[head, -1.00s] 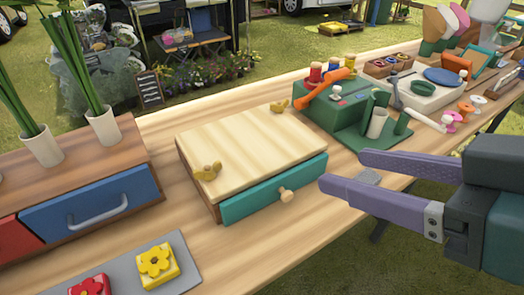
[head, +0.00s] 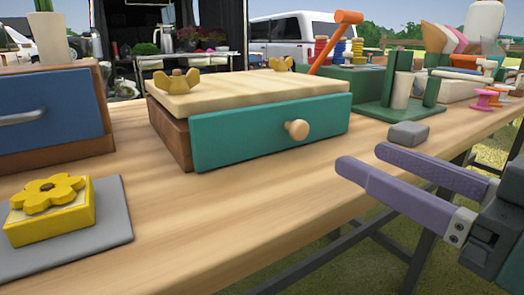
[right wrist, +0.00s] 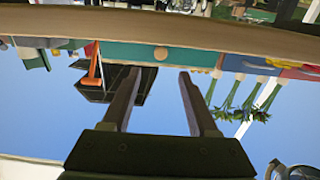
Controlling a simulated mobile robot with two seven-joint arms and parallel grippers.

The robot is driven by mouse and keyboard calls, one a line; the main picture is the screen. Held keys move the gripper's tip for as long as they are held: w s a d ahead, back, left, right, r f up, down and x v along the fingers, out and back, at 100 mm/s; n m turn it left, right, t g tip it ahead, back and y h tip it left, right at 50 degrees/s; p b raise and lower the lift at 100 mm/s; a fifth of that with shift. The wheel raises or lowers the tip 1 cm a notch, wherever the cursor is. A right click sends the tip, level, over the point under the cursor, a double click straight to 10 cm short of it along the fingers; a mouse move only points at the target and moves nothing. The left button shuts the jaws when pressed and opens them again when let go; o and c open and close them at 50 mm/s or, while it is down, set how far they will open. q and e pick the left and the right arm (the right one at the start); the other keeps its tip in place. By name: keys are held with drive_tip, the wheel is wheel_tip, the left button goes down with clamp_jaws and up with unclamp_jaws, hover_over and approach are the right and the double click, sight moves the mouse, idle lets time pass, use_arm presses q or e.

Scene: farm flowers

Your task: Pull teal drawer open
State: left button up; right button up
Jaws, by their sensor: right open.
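My left gripper is not in view.
A blue drawer (head: 45,118) in a wooden box stands at the left. A yellow flower block (head: 52,210) sits on a grey mat (head: 112,222). A grey block (head: 408,134) lies near the gripper. A green stand (head: 400,100) is behind. The tabletop before the drawer is clear.

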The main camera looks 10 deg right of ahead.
sight(303, 130)
drive_tip(key=b+x, duration=0.1)
drive_tip(key=x, duration=0.8)
drive_tip(key=shift+w+a, duration=0.1)
drive_tip(key=shift+w, duration=0.05)
clamp_jaws()
idle(1.1)
